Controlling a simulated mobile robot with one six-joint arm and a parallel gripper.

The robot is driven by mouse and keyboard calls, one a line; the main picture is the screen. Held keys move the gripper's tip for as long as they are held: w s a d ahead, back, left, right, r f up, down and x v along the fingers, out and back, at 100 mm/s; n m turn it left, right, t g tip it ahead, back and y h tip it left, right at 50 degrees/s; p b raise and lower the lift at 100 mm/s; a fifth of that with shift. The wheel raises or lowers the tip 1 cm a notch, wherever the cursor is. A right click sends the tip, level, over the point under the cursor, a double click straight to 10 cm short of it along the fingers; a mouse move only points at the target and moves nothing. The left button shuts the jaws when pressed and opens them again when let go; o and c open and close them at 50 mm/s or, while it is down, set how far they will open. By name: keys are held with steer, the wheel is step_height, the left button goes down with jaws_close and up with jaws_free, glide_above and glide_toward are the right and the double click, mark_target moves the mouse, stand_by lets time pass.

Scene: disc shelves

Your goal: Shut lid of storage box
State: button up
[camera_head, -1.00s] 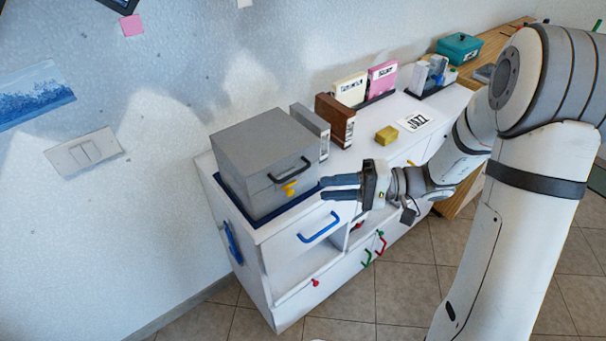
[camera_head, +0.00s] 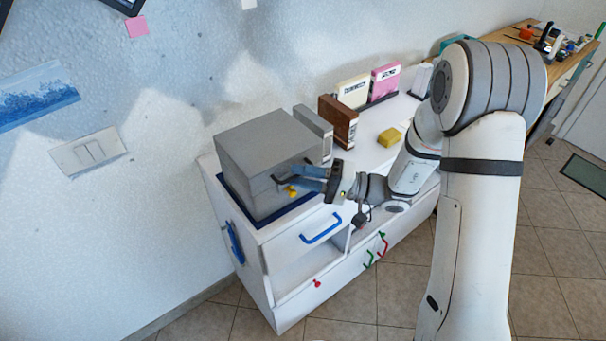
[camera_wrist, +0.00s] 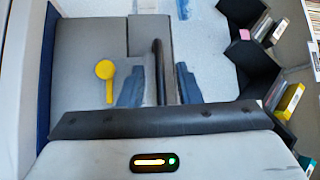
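The grey storage box (camera_head: 262,165) stands on a blue base at the left end of the white cabinet. Its lid (camera_head: 262,134) looks down on the box in the head view. A dark handle and a yellow latch (camera_head: 290,190) are on its front. The latch also shows in the wrist view (camera_wrist: 106,75). My gripper (camera_head: 298,178) is at the box front. In the wrist view, its two blue-grey fingers (camera_wrist: 159,86) are apart, with the dark handle (camera_wrist: 158,65) between them and a gap on each side. The handle is partly hidden by the fingers in the head view.
A grey binder (camera_head: 318,128) and a brown binder (camera_head: 340,120) stand right of the box. A yellow block (camera_head: 390,137) lies farther right on the cabinet top (camera_head: 372,155). A blue drawer handle (camera_head: 321,231) juts out below my gripper.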

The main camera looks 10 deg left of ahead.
jaws_close()
stand_by(0.6)
